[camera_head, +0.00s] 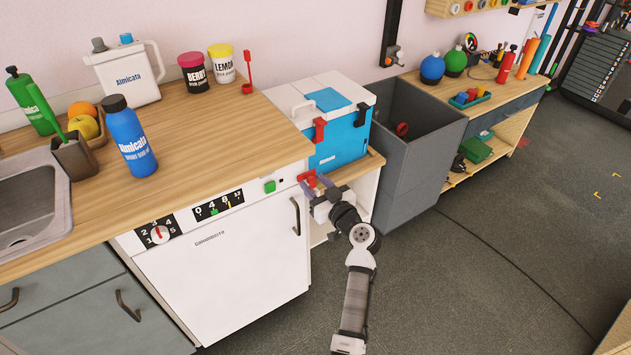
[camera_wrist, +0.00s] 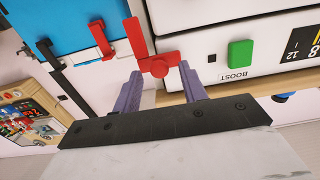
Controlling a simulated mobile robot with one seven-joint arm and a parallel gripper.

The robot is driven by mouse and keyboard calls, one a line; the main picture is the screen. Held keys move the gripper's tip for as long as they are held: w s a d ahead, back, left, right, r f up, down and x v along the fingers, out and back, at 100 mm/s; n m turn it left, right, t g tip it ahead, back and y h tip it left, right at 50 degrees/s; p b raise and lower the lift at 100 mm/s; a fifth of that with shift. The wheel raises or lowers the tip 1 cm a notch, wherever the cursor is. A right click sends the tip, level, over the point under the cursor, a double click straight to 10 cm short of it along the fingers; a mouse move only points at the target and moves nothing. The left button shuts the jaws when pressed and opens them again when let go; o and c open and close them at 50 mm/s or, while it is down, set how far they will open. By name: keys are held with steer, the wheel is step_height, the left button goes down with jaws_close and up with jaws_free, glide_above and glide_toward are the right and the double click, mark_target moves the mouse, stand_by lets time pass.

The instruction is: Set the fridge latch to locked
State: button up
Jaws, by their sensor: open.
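A red latch (camera_wrist: 158,66) sits at the upper right corner of the front of the white appliance (camera_head: 240,265), which has dials and a green button. The red latch also shows in the head view (camera_head: 307,176), partly hidden by my gripper. My gripper (camera_wrist: 160,72) is open, with one purple finger on each side of the latch hub. In the head view my gripper (camera_head: 318,188) is at the appliance's right edge. I cannot tell whether the fingers touch the latch.
The counter (camera_head: 205,135) holds bottles and jars above the appliance. The dark floor in front (camera_head: 470,290) is clear.

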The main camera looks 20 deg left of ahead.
steer(key=shift+w+a, duration=0.1)
steer(key=shift+a, duration=0.05)
steer(key=shift+c, duration=0.2)
jaws_close()
steer(key=shift+s+a+f, duration=0.15)
steer(key=shift+s, duration=0.15)
steer(key=shift+s+a+b, duration=0.65)
steer(key=shift+s+a, duration=0.25)
steer(key=shift+s, duration=0.2)
steer(key=shift+o, duration=0.2)
jaws_free()
steer(key=shift+d, duration=0.15)
